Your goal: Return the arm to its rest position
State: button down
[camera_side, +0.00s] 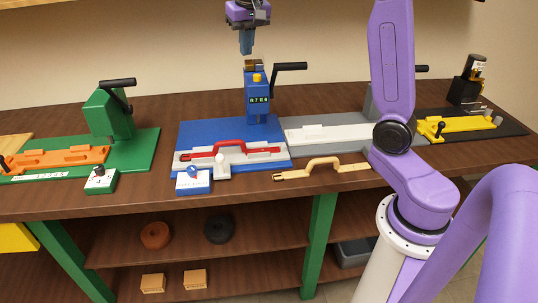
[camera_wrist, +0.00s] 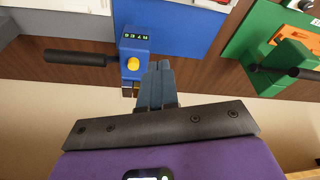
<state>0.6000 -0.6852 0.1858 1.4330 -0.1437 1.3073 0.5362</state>
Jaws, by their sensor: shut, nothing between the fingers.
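My gripper (camera_side: 246,42) hangs in the air above the blue press (camera_side: 258,98) in the side view, its blue-grey fingers pointing down. The fingers are together and hold nothing. In the wrist view my gripper (camera_wrist: 157,70) shows its shut fingers beside the press head (camera_wrist: 133,55) with its yellow button. The fingertips look apart from the press in the side view.
A blue base plate (camera_side: 190,133) carries a grey fixture with a red part (camera_side: 230,150). A tan handle-shaped part (camera_side: 320,167) lies on the table's front. A green press (camera_side: 108,112) stands left. Black crank handles (camera_side: 290,66) stick out. A shelf runs overhead.

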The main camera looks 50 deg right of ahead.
jog(key=s+a+f+n+y, duration=0.1)
jog(key=s+a+f+n, duration=0.2)
jog(key=s+a, duration=0.25)
jog(key=s+a+f+n+g, duration=0.1)
jog(key=s+a+f+n, duration=0.1)
jog(key=s+a+n, duration=0.3)
jog(key=s+a+f+n+y, duration=0.1)
jog(key=s+a+f+n, duration=0.15)
jog(key=s, duration=0.35)
jog(key=s+f+n, duration=0.3)
jog(key=s+f, duration=0.1)
jog(key=s, duration=0.4)
jog(key=s+f+n+g, duration=0.1)
jog(key=s+f+n, duration=0.2)
jog(key=s, duration=0.6)
jog(key=shift+s+d+f+n, duration=0.3)
jog(key=shift+d+f+n, duration=0.1)
jog(key=shift+n, duration=0.15)
